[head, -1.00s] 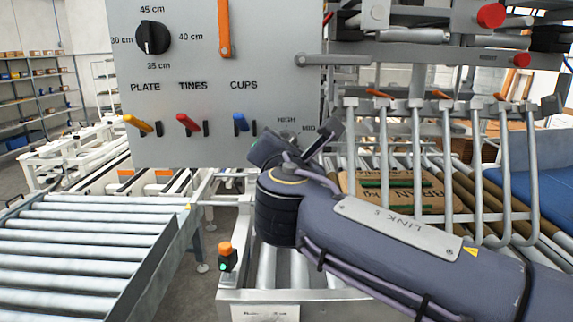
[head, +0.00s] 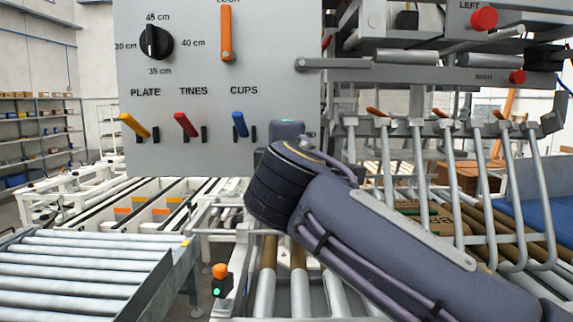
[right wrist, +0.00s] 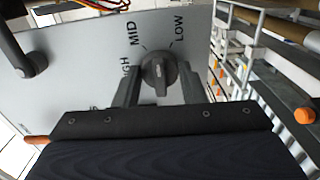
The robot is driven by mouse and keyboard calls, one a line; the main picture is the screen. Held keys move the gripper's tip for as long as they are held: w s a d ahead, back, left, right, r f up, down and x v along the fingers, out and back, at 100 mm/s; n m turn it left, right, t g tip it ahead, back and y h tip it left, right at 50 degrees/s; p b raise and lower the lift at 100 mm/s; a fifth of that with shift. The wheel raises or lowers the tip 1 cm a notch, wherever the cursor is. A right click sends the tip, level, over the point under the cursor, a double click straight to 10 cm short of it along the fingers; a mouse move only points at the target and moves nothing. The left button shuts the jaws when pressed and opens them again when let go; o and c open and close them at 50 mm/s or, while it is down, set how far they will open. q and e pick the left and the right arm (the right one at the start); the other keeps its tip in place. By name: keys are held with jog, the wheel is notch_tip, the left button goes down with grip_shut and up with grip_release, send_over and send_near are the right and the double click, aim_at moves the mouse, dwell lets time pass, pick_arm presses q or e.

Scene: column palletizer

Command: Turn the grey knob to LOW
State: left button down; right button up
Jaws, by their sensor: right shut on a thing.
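The grey knob (right wrist: 158,72) sits on the grey panel, with HIGH, MID and LOW printed around it in the right wrist view. My right gripper (right wrist: 160,88) is shut on the knob, one dark finger on each side of its grip bar. The bar's upper end in that view lies roughly between the MID and LOW marks; I cannot tell exactly where it points. In the head view my right arm (head: 375,235) covers the knob and its labels at the panel's lower right corner. My left gripper is not in view.
The panel (head: 200,70) also carries a black dial (head: 156,42), an orange lever (head: 227,35) and yellow, red and blue switches. Metal tines (head: 425,190) hang right of it. Roller conveyors (head: 85,265) lie below, with a small orange-topped button post (head: 221,283) in front.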

jog(key=shift+f+m+b, duration=0.1)
jog(key=shift+m+b, duration=1.3)
jog(key=shift+m, duration=1.4)
jog(key=o, duration=1)
jog(key=s+b, duration=0.1)
jog(key=s, duration=0.7)
jog(key=shift+b, duration=0.35)
jog(key=shift+w, duration=0.1)
